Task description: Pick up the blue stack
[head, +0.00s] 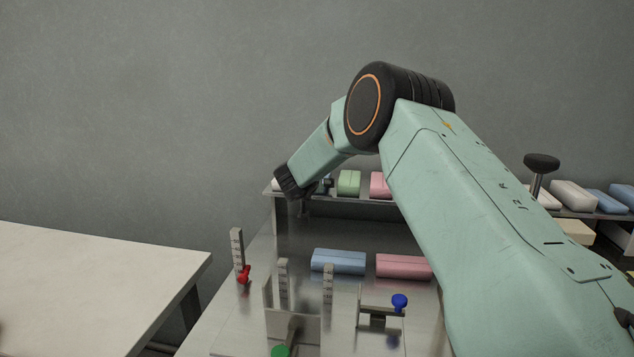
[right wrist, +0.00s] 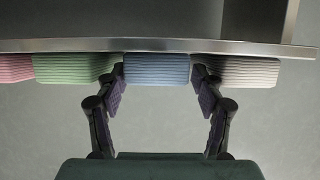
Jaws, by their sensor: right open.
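In the right wrist view a ribbed blue stack (right wrist: 157,70) sits in a row along a metal shelf edge, between a green stack (right wrist: 75,68) and a white stack (right wrist: 236,70). My right gripper (right wrist: 158,80) is open, with one finger at each side of the blue stack. I cannot tell whether the fingers touch it. In the head view my right arm reaches to the left end of the upper shelf, where its wrist and fingers hide most of that spot. A blue bundle (head: 338,261) also lies on the lower metal deck. My left gripper is not in view.
Neighbouring stacks stand close to both fingers. The metal shelf (head: 345,199) also bears a pink stack (head: 380,185). A pink bundle (head: 403,266), upright rulers and red, blue and green knobs are on the lower deck. A pale table (head: 90,285) at left looks mostly bare.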

